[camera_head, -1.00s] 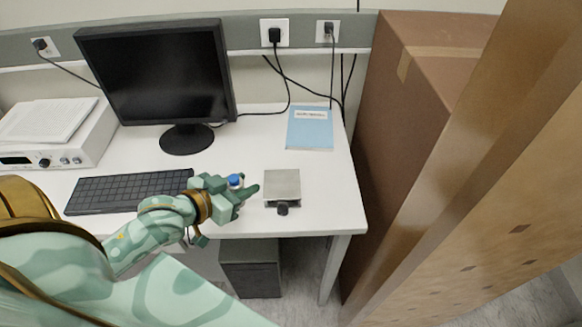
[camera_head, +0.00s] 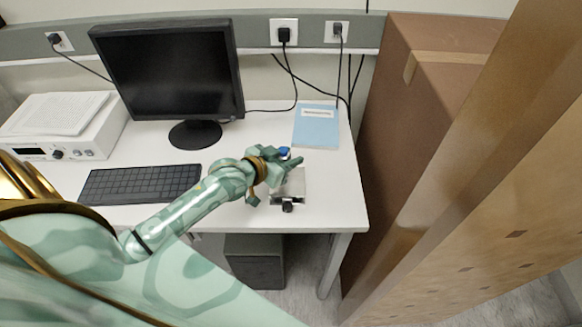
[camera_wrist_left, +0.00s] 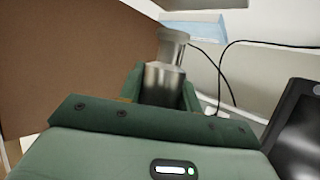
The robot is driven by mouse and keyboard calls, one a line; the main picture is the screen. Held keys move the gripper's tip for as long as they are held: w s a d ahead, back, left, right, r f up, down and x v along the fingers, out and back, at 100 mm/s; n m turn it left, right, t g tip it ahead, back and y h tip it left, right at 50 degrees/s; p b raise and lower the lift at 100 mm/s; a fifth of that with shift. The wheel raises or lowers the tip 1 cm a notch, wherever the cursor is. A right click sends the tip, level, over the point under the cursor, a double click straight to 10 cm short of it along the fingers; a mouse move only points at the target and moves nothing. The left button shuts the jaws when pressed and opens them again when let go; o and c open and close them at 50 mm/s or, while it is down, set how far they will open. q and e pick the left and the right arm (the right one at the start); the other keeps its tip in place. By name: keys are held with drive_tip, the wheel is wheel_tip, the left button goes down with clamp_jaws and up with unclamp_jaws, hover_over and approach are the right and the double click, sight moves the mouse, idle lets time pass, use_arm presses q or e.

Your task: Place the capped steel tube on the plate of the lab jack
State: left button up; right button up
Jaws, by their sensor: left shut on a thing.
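In the left wrist view the shiny steel tube (camera_wrist_left: 163,80) stands between the two green fingers. The lab jack (camera_head: 293,186) sits near the desk's front right, with its grey plate partly hidden by my gripper and its dark knob facing front. The gripper and tube overlap the back left of the plate in the head view; I cannot tell whether the tube touches it. My right gripper is not in view.
A blue book (camera_head: 316,127) lies behind the jack. A keyboard (camera_head: 140,184) and a monitor (camera_head: 168,68) stand to the left. A large cardboard box (camera_head: 410,110) rises beyond the desk's right edge. The desk (camera_head: 335,190) is clear right of the jack.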

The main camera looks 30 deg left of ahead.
use_arm(q)
drive_tip(key=f, duration=0.2)
drive_tip(key=f+b, duration=0.1)
drive_tip(key=f, duration=0.1)
drive_tip(key=shift+w+d, duration=0.3)
drive_tip(key=shift+w, duration=0.05)
drive_tip(key=o, duration=1)
drive_tip(key=shift+o, duration=0.2)
drive_tip(key=shift+s+r, duration=0.1)
drive_tip(key=shift+s, duration=0.15)
drive_tip(key=p+v, duration=0.1)
drive_tip(key=v, duration=1)
drive_tip(key=shift+s+a+r+p, duration=0.15)
drive_tip(key=shift+s+p, duration=0.1)
drive_tip(key=shift+p, duration=0.15)
